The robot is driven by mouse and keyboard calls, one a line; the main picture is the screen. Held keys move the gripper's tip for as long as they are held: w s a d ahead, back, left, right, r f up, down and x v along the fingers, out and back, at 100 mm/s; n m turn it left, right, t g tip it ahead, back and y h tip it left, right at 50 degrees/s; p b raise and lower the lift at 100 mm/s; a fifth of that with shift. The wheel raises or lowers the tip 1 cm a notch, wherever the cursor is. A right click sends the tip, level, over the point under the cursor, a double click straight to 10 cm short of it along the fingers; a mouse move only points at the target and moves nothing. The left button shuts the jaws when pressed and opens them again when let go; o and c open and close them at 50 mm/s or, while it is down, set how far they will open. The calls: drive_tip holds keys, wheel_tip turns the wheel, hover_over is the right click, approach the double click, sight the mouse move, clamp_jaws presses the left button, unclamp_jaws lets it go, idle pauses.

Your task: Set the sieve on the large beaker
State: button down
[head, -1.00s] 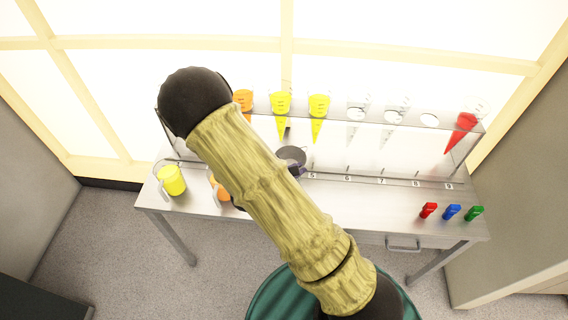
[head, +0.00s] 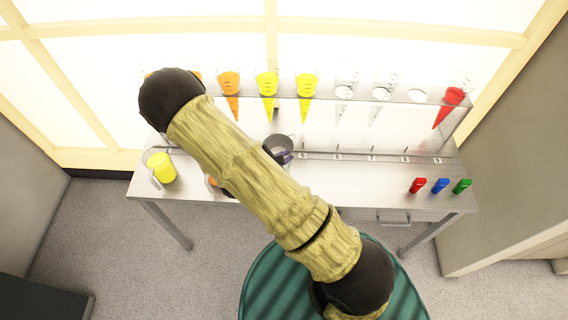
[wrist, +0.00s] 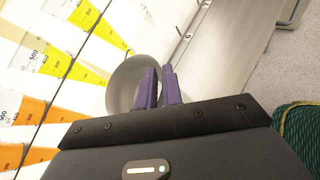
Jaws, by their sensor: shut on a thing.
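The grey round sieve (head: 281,141) hangs over the back part of the table, left of the number 5. In the wrist view it shows as a grey bowl (wrist: 122,82) just beyond the fingers. My gripper (head: 285,157) is shut on the sieve's near side; its purple fingers (wrist: 159,86) are close together there. A clear beaker with yellow juice (head: 162,167) stands at the table's left end, left of the sieve. An orange vessel (head: 211,181) is mostly hidden behind my arm. I cannot tell which is the large beaker.
A rack (head: 400,100) along the back holds orange, yellow, clear and red cones, with one empty hole. Red (head: 417,186), blue (head: 440,185) and green (head: 462,186) small items stand at the table's right. The table (head: 350,190) is clear between them and my arm.

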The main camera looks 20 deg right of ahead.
drive_tip(key=shift+f, duration=0.3)
wheel_tip(320, 180, down, 4)
drive_tip(key=shift+f+p, duration=0.1)
drive_tip(key=shift+p, duration=0.3)
drive_tip(key=c, duration=1.5)
unclamp_jaws()
drive_tip(key=shift+c, duration=0.2)
drive_tip(key=b+v, duration=0.2)
drive_tip(key=v, duration=1)
